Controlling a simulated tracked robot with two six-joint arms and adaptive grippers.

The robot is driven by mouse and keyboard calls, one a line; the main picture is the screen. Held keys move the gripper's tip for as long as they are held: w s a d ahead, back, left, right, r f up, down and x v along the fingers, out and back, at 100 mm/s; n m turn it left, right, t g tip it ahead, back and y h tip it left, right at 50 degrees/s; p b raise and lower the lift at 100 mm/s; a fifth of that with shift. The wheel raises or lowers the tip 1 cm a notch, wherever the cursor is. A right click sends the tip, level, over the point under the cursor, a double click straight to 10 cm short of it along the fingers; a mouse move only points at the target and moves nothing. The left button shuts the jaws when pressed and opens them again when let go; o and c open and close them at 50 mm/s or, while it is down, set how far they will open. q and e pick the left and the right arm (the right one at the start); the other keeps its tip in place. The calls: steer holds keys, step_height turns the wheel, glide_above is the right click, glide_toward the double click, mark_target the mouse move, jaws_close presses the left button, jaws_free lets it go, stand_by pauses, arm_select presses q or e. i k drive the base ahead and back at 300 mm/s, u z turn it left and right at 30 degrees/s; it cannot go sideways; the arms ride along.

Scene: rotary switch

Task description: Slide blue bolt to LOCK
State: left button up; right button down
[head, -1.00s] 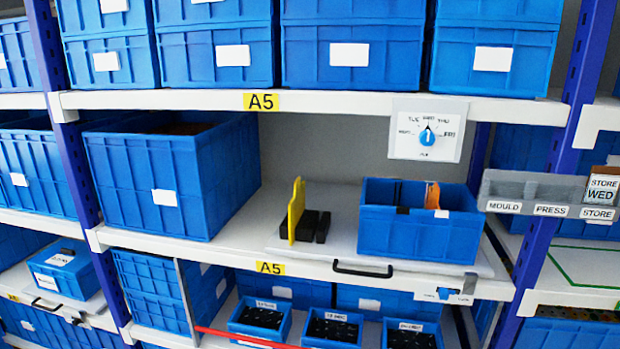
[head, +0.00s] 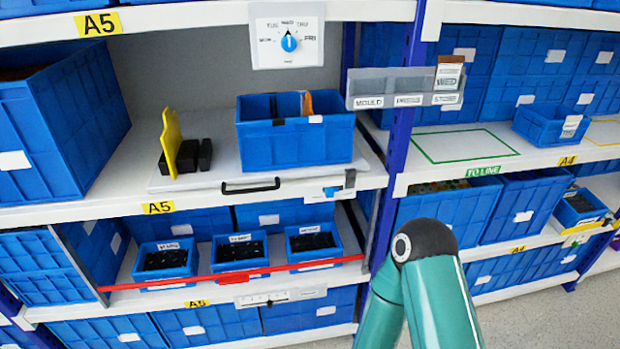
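The blue bolt (head: 331,191) sits on a small pale plate at the front edge of the A5 shelf, right of a black handle. The plate's lettering is too small to read, so I cannot tell which end is LOCK. A dark upright piece (head: 350,179) stands just right of the bolt. Neither gripper is in view. A teal link and dark joint of my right arm show at the lower right, below and right of the bolt and apart from it in the picture.
The black handle (head: 250,187) is on a pull-out board holding a blue bin (head: 294,140) and a yellow divider (head: 171,143). A red bar (head: 215,276) crosses the small bins below. A blue-knobbed dial (head: 289,42) hangs above.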

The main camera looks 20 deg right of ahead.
mark_target(329, 191)
steer(key=u, duration=0.2)
steer(key=k, duration=0.5)
steer(key=u, duration=0.95)
steer(key=i, duration=0.75)
steer(key=z, duration=1.1)
